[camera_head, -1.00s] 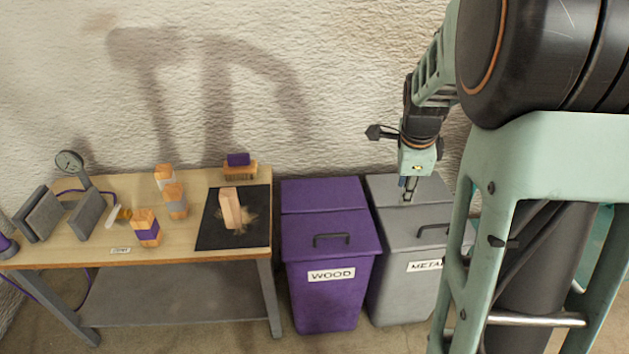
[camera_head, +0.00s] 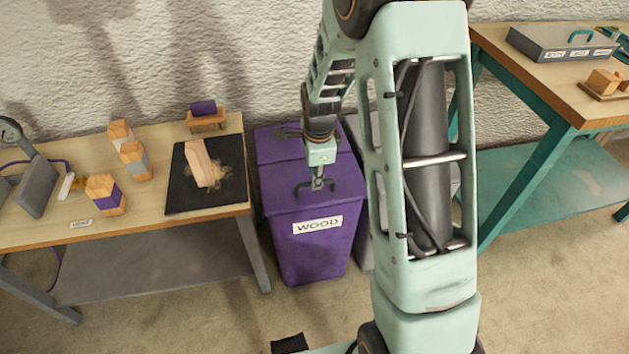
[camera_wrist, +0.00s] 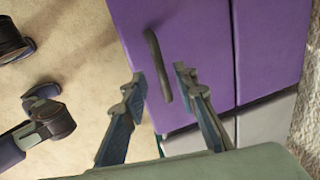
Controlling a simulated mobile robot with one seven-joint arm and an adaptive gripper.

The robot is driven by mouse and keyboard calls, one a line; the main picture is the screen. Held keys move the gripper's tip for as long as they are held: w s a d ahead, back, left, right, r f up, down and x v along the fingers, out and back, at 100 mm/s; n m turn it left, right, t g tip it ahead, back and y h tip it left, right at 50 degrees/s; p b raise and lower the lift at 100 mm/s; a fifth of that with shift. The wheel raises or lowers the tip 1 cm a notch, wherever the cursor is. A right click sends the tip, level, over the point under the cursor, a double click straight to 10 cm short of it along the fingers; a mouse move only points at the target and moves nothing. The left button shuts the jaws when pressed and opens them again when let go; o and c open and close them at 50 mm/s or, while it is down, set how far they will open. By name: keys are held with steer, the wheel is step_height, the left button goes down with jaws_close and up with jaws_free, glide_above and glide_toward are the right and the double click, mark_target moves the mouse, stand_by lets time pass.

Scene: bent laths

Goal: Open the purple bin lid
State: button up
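The purple bin (camera_head: 310,245) stands on the floor with a white "WOOD" label. Its lid (camera_head: 348,183) is shut, with a dark bar handle (camera_head: 301,190) near the front edge. In the wrist view the lid (camera_wrist: 205,35) fills the upper middle, and the handle (camera_wrist: 158,65) runs between the tips of my gripper (camera_wrist: 160,79). The fingers are open, one on each side of the handle, with gaps showing. In the head view my gripper (camera_head: 318,185) is over the handle; contact there cannot be told.
A workbench (camera_head: 200,222) with wooden blocks and a black mat (camera_head: 225,190) stands close on the left. A grey bin (camera_wrist: 270,120) is beside the purple one, mostly hidden by my arm in the head view. A teal-legged table (camera_head: 500,50) is at right, a wall behind.

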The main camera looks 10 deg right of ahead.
steer(key=shift+w+f, duration=0.25)
steer(key=shift+f, duration=0.85)
jaws_close()
